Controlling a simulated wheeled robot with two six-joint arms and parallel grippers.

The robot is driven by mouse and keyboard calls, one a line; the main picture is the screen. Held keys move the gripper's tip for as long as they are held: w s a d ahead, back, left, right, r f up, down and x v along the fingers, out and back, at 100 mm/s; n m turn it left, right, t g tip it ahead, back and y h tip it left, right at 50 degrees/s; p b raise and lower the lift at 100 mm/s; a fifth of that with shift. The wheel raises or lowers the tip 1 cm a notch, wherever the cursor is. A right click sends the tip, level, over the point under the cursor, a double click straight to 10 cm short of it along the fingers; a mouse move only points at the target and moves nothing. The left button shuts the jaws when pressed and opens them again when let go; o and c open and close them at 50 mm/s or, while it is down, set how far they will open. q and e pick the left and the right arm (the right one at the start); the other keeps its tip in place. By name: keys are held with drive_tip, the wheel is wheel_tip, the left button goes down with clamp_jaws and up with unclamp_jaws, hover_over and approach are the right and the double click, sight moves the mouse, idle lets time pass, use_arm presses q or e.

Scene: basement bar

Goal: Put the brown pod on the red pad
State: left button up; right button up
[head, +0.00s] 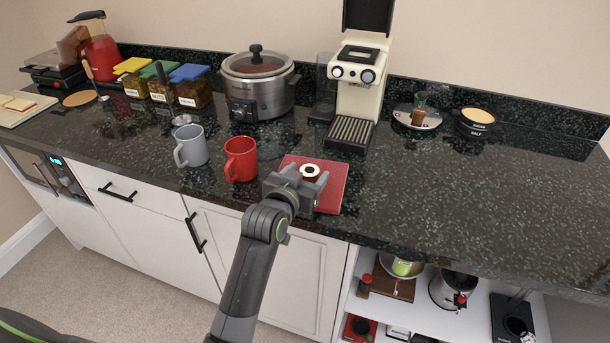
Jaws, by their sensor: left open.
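The brown pod (310,171), with a pale round top and a dark centre, shows over the red pad (331,193). The red pad lies flat on the dark counter, in front of the cream coffee machine. My left gripper (304,177) is over the pad with its jaws open, and the pod is at its fingertips. The gripper hides the pod's lower part and part of the pad, so I cannot tell for sure whether the pod touches the pad. My right gripper is not in view.
A red mug (240,160) stands just left of the pad, with a grey mug (191,147) beyond it. The coffee machine (358,85) and a slow cooker (257,84) stand behind. A saucer (430,121) holds small items. The counter (470,205) is clear at right.

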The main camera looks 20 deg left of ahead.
use_arm(q)
drive_tip(key=shift+r, duration=0.2)
drive_tip(key=v, duration=1.2)
drive_tip(key=shift+b, duration=0.35)
